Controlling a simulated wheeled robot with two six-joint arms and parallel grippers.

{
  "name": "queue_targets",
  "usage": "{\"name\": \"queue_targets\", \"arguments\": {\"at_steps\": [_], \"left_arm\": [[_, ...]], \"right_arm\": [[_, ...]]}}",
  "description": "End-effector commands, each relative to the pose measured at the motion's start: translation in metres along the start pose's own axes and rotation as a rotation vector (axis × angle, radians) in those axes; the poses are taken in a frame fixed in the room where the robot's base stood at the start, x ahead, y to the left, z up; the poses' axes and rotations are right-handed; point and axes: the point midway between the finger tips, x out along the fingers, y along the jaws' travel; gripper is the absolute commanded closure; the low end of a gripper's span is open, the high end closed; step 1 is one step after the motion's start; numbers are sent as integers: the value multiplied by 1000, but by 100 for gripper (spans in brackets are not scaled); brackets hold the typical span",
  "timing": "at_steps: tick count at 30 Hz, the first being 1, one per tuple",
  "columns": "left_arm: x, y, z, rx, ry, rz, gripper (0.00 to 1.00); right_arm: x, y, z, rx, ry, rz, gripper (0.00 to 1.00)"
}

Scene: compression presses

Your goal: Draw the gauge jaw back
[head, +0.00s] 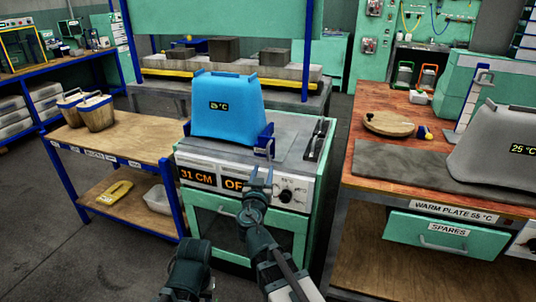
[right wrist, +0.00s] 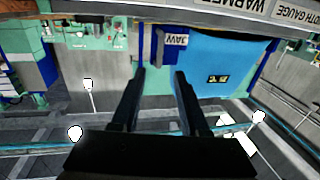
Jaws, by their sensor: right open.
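The gauge jaw is a small dark blue upright block (head: 265,139) at the right side of the light blue block (head: 228,108) on the grey-topped gauge bench (head: 295,145). In the right wrist view, which is upside down, the jaw (right wrist: 172,40) carries a "JAW" label. The blue block (right wrist: 220,65) is beside it; its display reads 25 °C in the head view. My right gripper (head: 260,176) is open and empty in front of the jaw. In the right wrist view its fingertips (right wrist: 160,72) point towards the jaw, with nothing between them.
The bench front has displays reading "31 CM" and "OF", partly hidden, and a knob (head: 285,196). A dark slotted bar (head: 316,138) lies right of the jaw. A wooden table (head: 130,135) with baskets stands left. The warm plate bench (head: 365,160) stands right, bearing a grey block (head: 490,150).

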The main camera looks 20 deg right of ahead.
Motion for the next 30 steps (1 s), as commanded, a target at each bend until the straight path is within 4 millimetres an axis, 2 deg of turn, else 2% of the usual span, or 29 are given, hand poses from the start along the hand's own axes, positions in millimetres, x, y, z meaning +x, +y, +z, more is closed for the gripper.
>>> {"name": "queue_targets", "arguments": {"at_steps": [1, 6, 15, 21, 30], "left_arm": [[0, 0, 0, 0, 0, 0, 55], [0, 0, 0, 0, 0, 0, 55], [0, 0, 0, 0, 0, 0, 55], [0, 0, 0, 0, 0, 0, 55], [0, 0, 0, 0, 0, 0, 55]], "right_arm": [[15, -1, 0, 0, 0, 2, 56], [51, -1, 0, 0, 0, 3, 56], [99, -1, 0, 0, -1, 1, 56], [112, 0, 0, 0, -1, 1, 56], [114, 0, 0, 0, -1, 1, 56]]}}
